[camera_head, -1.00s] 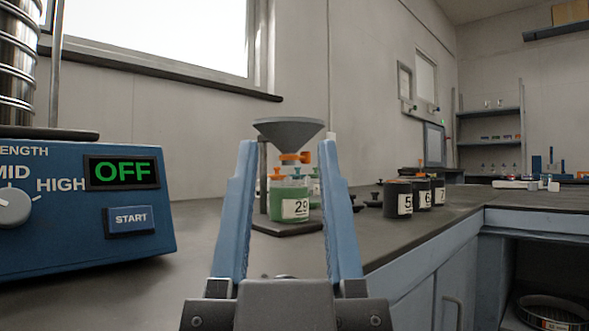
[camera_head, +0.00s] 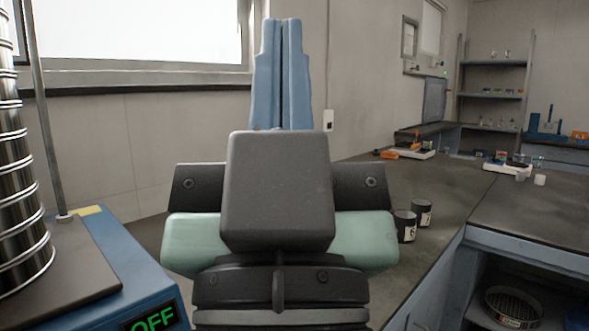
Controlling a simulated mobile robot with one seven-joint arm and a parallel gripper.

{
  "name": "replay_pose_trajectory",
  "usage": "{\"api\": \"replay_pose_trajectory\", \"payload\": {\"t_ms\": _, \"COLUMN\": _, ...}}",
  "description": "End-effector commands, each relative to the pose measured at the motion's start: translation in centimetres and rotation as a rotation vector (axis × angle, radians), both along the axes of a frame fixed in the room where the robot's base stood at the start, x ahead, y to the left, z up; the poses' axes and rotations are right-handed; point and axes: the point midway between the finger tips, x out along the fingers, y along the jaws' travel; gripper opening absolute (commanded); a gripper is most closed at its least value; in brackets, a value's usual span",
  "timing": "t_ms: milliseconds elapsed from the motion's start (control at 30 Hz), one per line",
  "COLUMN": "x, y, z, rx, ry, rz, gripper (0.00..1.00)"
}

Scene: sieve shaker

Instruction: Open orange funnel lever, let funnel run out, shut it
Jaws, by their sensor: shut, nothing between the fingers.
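My gripper (camera_head: 282,24) stands in the middle of the head view with its two blue fingers together, pointing up and away in front of the wall and window. It is shut and nothing shows between the fingers. The funnel, its orange lever and the green jar under it are hidden now behind my gripper and wrist. I cannot tell how the lever stands.
The blue sieve shaker (camera_head: 117,262) with its metal sieve stack (camera_head: 18,190) stands at the left; its display reads OFF. Black jars (camera_head: 405,225) stand just right of my wrist. The bench (camera_head: 450,180) farther right is mostly clear, with a white tray (camera_head: 508,166) at the back.

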Motion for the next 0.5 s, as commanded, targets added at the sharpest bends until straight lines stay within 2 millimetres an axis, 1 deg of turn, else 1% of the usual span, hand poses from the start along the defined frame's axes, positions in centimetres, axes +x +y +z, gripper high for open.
{"api": "replay_pose_trajectory", "payload": {"t_ms": 33, "x": 0.0, "y": 0.0, "z": 3.7, "rx": 0.000, "ry": 0.000, "rz": 0.000, "gripper": 0.00}}
{"api": "replay_pose_trajectory", "payload": {"t_ms": 267, "x": 0.0, "y": 0.0, "z": 11.5, "rx": 0.001, "ry": 0.000, "rz": 0.001, "gripper": 0.00}}
{"api": "replay_pose_trajectory", "payload": {"t_ms": 300, "x": 0.0, "y": 0.0, "z": 12.9, "rx": 0.001, "ry": 0.000, "rz": 0.001, "gripper": 0.00}}
{"api": "replay_pose_trajectory", "payload": {"t_ms": 367, "x": 0.0, "y": 0.0, "z": 14.9, "rx": 0.000, "ry": 0.000, "rz": 0.001, "gripper": 0.00}}
{"api": "replay_pose_trajectory", "payload": {"t_ms": 400, "x": 0.0, "y": 0.0, "z": 16.3, "rx": 0.000, "ry": 0.000, "rz": 0.001, "gripper": 0.00}}
{"api": "replay_pose_trajectory", "payload": {"t_ms": 467, "x": 0.0, "y": 0.0, "z": 18.3, "rx": 0.000, "ry": 0.000, "rz": 0.001, "gripper": 0.00}}
{"api": "replay_pose_trajectory", "payload": {"t_ms": 500, "x": 0.0, "y": 0.0, "z": 19.7, "rx": 0.000, "ry": 0.000, "rz": 0.001, "gripper": 0.00}}
